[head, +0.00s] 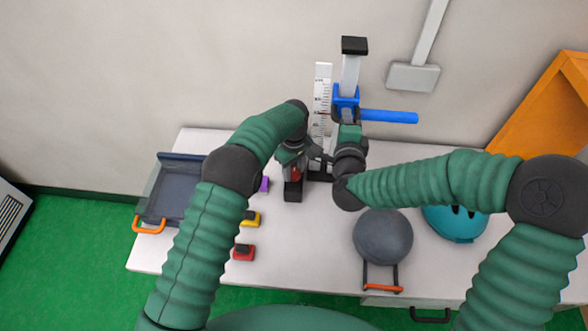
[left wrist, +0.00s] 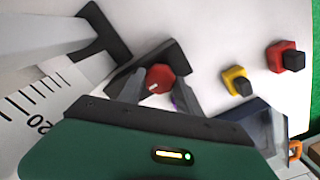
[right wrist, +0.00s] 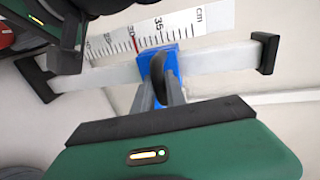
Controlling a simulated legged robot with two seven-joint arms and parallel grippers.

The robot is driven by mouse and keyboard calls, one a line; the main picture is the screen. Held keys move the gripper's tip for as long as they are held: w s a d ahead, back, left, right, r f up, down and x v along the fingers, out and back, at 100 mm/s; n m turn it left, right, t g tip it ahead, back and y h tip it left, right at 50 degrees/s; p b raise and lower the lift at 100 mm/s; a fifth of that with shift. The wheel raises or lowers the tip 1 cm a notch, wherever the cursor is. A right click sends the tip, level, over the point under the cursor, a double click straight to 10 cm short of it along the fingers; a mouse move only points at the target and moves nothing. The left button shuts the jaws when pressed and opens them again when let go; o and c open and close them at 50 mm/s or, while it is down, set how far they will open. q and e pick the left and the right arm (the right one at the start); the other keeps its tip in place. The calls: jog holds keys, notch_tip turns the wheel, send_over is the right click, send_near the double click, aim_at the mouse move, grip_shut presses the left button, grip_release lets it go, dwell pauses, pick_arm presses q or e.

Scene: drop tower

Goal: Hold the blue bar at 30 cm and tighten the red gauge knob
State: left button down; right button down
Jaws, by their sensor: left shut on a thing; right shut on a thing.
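The blue bar (head: 388,116) sticks out to the right from a blue slider (head: 346,98) on the upright post (head: 349,75). A white cm scale (head: 321,85) stands beside the post. In the right wrist view, the slider (right wrist: 158,60) sits close to the red line near the 30 mark. My right gripper (head: 348,132) is shut on a black handle (right wrist: 172,76) at the slider's front. The red gauge knob (left wrist: 160,78) sits in a dark block at the post's foot. My left gripper (head: 298,163) is shut on this knob, its fingers on both sides.
A dark tray with an orange handle (head: 150,228) lies at the left. Yellow (head: 251,218) and red (head: 243,252) blocks stand near it. A grey dome (head: 383,236) and a teal helmet (head: 452,224) are under my right arm. An orange shelf (head: 535,105) is at the right.

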pick_arm(q)
jog(key=shift+w+r+m, duration=0.1)
jog(key=shift+m, duration=0.2)
jog(key=m, duration=0.4)
jog(key=shift+d, duration=0.1)
jog(key=m, duration=0.4)
jog(key=shift+m, duration=0.4)
pick_arm(e)
jog(key=shift+a, duration=0.1)
pick_arm(q)
jog(key=m, duration=0.4)
jog(key=shift+m, duration=0.3)
jog(key=m, duration=0.4)
jog(key=shift+w+m, duration=0.1)
jog(key=shift+m, duration=0.3)
jog(key=c, duration=1)
grip_release()
jog(key=shift+c, duration=0.2)
jog(key=shift+o, duration=1)
